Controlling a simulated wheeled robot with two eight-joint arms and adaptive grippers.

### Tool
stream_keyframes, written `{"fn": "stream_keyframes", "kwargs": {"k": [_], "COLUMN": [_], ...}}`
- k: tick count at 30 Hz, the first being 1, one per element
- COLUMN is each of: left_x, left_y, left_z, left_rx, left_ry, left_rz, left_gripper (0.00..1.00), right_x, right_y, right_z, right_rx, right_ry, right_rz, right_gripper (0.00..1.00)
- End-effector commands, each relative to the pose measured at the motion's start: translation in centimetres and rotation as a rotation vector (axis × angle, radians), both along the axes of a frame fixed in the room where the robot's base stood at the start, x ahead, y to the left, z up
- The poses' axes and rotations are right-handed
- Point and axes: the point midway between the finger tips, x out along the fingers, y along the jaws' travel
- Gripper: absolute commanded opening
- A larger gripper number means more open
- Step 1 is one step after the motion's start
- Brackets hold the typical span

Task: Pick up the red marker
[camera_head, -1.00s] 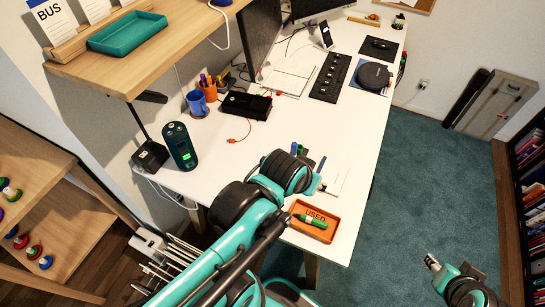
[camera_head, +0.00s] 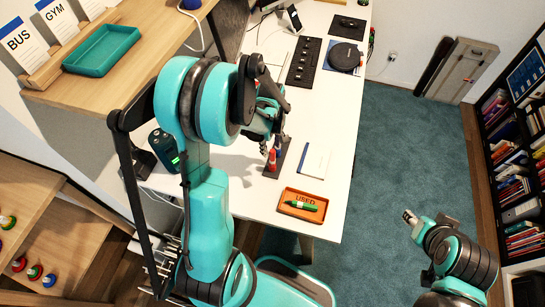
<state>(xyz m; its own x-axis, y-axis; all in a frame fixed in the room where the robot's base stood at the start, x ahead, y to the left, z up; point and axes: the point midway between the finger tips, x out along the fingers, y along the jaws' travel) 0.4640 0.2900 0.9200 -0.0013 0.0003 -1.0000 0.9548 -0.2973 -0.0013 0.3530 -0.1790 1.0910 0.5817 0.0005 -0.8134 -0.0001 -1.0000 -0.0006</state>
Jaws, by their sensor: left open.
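The red marker (camera_head: 272,158) stands upright in a dark holder (camera_head: 284,164) on the white desk. A dark blue marker (camera_head: 281,149) is next to it. My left gripper (camera_head: 269,140) is open, directly above the red marker's top, with its fingers close around or beside it; I cannot tell whether they touch. My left arm covers much of the desk behind. My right gripper (camera_head: 409,217) is far off at the right, over the carpet, holding nothing that I can see; its jaws are too small to judge.
An orange tray labelled USED (camera_head: 291,211) holds a green marker (camera_head: 302,206) near the desk's front edge. A white notepad (camera_head: 314,160) lies right of the holder. A wooden shelf with a teal tray (camera_head: 102,50) overhangs at upper left. Carpet is clear at right.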

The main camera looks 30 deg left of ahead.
Motion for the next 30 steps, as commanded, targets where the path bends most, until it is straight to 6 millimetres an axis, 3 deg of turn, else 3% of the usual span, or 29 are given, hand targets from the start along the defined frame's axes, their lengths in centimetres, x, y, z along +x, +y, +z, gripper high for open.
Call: {"fn": "stream_keyframes", "kwargs": {"k": [13, 23, 28, 30], "left_x": [0.0, 0.0, 0.0, 0.0], "left_y": [-0.4, -0.4, -0.4, -0.4], "left_z": [-6.4, -7.0, -7.0, -7.0], "left_rx": [0.001, 0.001, 0.001, 0.001], "left_ry": [-0.001, -0.001, -0.001, -0.001], "left_rz": [-0.003, -0.003, -0.003, -0.003], "left_gripper": [0.42, 0.42, 0.01, 0.01], "right_x": [0.0, 0.0, 0.0, 0.0], "right_y": [0.0, 0.0, 0.0, 0.0], "right_z": [-2.5, -2.5, -2.5, -2.5], "right_rx": [0.000, 0.000, 0.000, 0.000], "right_ry": [0.000, 0.000, 0.000, 0.000], "right_rz": [0.000, 0.000, 0.000, 0.000], "right_gripper": [0.41, 0.41, 0.41, 0.41]}}
